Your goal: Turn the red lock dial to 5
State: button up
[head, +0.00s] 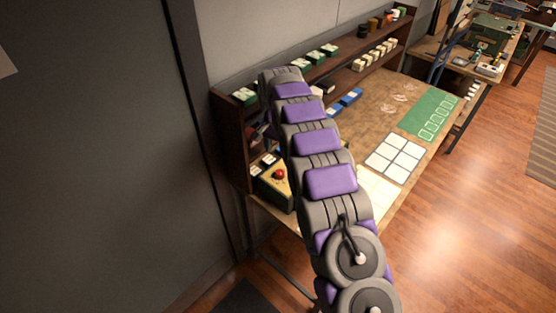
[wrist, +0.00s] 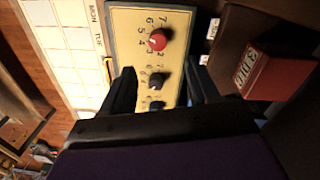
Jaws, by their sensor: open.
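The red lock dial (wrist: 157,40) sits on a yellow panel (wrist: 122,28) in the upper middle of the wrist view, with numbers printed around it. Two black dials, a nearer one (wrist: 155,105) and a middle one (wrist: 158,80), sit below it on the same panel. My gripper (wrist: 160,85) is open, its dark fingers on either side of the black dials, with the red dial beyond the fingertips. The exact setting of the red dial is hard to read. In the head view a red knob (head: 279,174) shows on the yellow-topped box (head: 272,190); my arm hides the gripper there.
A red box (wrist: 265,72) stands right of the panel in the wrist view. A white calendar grid (wrist: 65,45) lies to the left. In the head view, the wooden table (head: 372,125) bears cards, a green mat (head: 428,113) and a shelf (head: 335,88) behind. Floor is free at right.

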notch_tip(320, 180, up, 7)
jog(key=shift+a+f, duration=0.15)
jog(key=shift+a, duration=0.05)
jog(key=shift+w, duration=0.1)
dwell(0.4)
jog(key=s+d+r+n+b, duration=0.1)
jog(key=s+d+r, duration=0.5)
jog(key=s, duration=0.5)
jog(key=s+d+r+n+b, duration=0.1)
jog(key=s+d+r+b, duration=0.15)
jog(key=s+d, duration=0.75)
jog(key=s+d+f+n+b, duration=0.1)
jog(key=s+d+f, duration=0.1)
jog(key=s, duration=1.3)
jog(key=s+d+f+n+g, duration=0.1)
jog(key=s+f, duration=0.4)
jog(key=s, duration=0.9)
jog(key=shift+s+d+n+g+y+b, duration=0.3)
jog(key=shift+s+d+n+b, duration=0.1)
jog(key=shift+d, duration=0.3)
